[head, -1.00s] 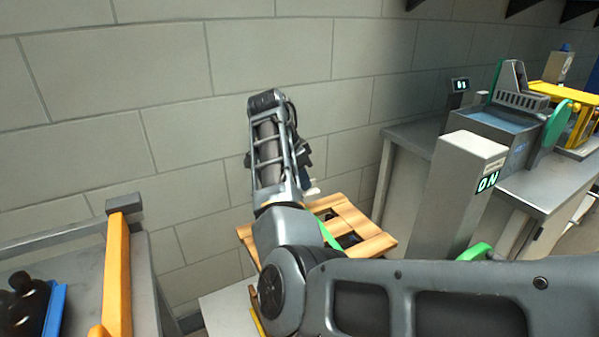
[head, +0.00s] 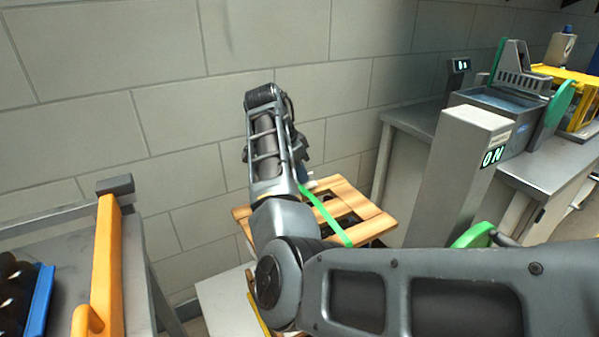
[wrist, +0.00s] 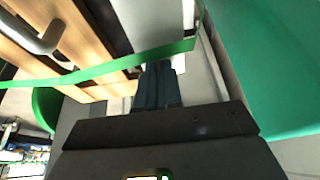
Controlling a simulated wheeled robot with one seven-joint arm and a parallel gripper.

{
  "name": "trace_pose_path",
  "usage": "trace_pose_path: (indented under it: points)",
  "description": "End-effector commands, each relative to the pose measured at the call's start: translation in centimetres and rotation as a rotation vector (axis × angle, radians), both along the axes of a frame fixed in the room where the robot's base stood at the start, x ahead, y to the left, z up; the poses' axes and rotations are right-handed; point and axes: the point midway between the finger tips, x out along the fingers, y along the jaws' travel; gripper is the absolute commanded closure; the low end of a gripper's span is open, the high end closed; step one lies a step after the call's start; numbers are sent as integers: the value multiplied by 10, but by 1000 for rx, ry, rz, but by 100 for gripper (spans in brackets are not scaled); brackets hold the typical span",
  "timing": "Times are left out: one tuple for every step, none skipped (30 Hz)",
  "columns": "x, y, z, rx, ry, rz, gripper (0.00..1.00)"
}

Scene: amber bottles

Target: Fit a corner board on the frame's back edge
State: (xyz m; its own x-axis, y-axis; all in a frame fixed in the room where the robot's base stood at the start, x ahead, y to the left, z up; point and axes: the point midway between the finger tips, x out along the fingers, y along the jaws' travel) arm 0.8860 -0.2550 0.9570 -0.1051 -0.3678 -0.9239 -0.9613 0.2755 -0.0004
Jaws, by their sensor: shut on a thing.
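The slatted wooden frame (head: 350,197) sits low by the wall, partly hidden behind my arm. Its slats (wrist: 75,25) fill the upper left of the wrist view. A green strap (head: 325,215) runs across it and also shows in the wrist view (wrist: 100,70), passing close to my fingertips and bending upward at the right. My gripper (wrist: 160,68) is shut on a pale piece, which looks like the corner board (wrist: 150,22). It is beside the frame's edge; contact with the edge cannot be told. In the head view my arm hides the fingers.
A grey post with an "ON" display (head: 455,190) stands right of the frame, with a green rounded part (head: 472,236) at its foot. A grey bench with machines (head: 560,190) is behind. A table with an orange rail (head: 107,265) and a blue crate (head: 38,305) is at left.

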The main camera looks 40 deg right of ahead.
Motion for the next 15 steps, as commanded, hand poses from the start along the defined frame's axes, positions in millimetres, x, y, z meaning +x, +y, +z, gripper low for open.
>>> trace_pose_path:
  points:
    - [0,0,0,0,0,0,100]
    - [0,0,0,0,0,0,100]
    - [0,0,0,0,0,0,100]
    - [0,0,0,0,0,0,100]
    - [0,0,0,0,0,0,100]
    - [0,0,0,0,0,0,100]
    - [0,0,0,0,0,0,100]
    - [0,0,0,0,0,0,100]
    - [0,0,-1,0,0,0,100]
    - [0,0,-1,0,0,0,100]
    - [0,0,-2,0,0,0,100]
    - [0,0,-2,0,0,0,100]
    - [0,0,-3,0,0,0,100]
    - [0,0,-3,0,0,0,100]
    - [0,0,-4,0,0,0,100]
